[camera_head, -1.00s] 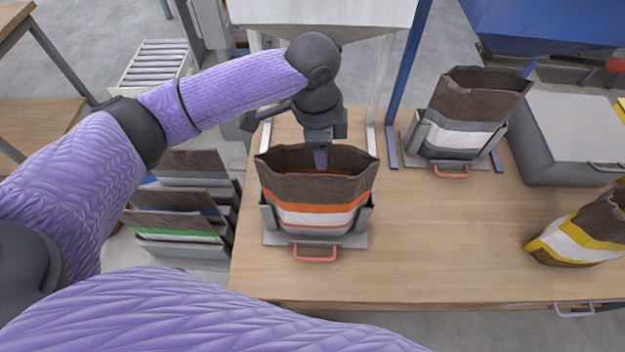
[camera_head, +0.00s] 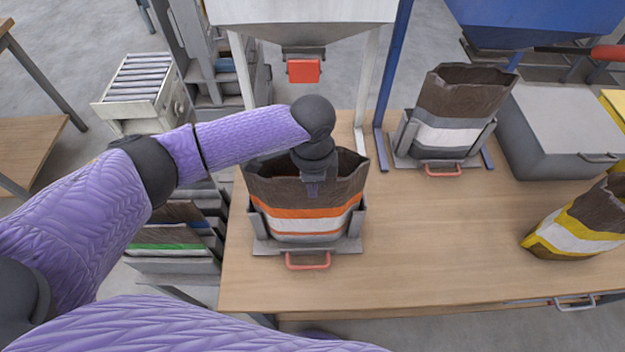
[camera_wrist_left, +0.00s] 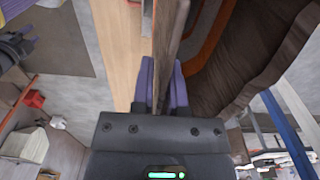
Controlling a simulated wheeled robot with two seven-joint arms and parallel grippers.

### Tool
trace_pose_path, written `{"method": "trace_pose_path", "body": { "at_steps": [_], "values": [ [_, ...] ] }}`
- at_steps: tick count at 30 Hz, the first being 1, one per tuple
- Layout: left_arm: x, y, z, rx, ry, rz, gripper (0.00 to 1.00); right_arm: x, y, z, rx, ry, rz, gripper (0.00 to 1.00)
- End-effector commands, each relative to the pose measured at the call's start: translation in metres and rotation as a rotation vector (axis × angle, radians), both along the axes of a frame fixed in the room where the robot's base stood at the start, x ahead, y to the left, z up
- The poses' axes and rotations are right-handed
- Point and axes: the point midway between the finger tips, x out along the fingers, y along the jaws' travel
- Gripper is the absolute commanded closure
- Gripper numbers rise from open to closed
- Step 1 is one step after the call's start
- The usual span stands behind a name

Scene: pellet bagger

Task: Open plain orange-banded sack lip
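The orange-banded sack (camera_head: 300,224) stands upright in a grey holder (camera_head: 350,243) on the table, its dark brown mouth standing open. It has orange and white bands. My left gripper (camera_head: 315,188) reaches down at the sack's near lip and hides part of it. In the left wrist view, the gripper's purple fingers (camera_wrist_left: 161,88) are close together on either side of the thin brown sack wall (camera_wrist_left: 168,30), which fills the gap between them. The sack's dark inside (camera_wrist_left: 245,55) lies to the right. My right gripper is not in view.
Another brown-and-white sack (camera_head: 455,105) stands in a holder behind right. A yellow-banded sack (camera_head: 580,225) and a grey lidded box (camera_head: 565,135) are at the right. A hopper (camera_head: 305,12) hangs behind the sack. The table (camera_head: 430,235) is bare between the sacks.

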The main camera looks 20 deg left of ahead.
Motion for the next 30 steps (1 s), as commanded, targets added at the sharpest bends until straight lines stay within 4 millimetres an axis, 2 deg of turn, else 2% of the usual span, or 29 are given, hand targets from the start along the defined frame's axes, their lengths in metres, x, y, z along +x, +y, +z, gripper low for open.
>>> {"method": "trace_pose_path", "body": {
  "at_steps": [1, 2, 30],
  "values": [
    [0.0001, 0.0, 0.0001, 0.0, 0.0, 0.0, 0.95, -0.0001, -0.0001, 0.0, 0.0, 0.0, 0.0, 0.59],
    [0.0001, 0.0001, 0.0001, 0.0, 0.0, 0.0, 1.0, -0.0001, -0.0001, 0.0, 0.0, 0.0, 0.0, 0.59],
    [0.0001, 0.0, 0.0003, 0.0, 0.0, 0.0, 1.0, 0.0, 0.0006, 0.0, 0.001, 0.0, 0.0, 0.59]
  ]
}}
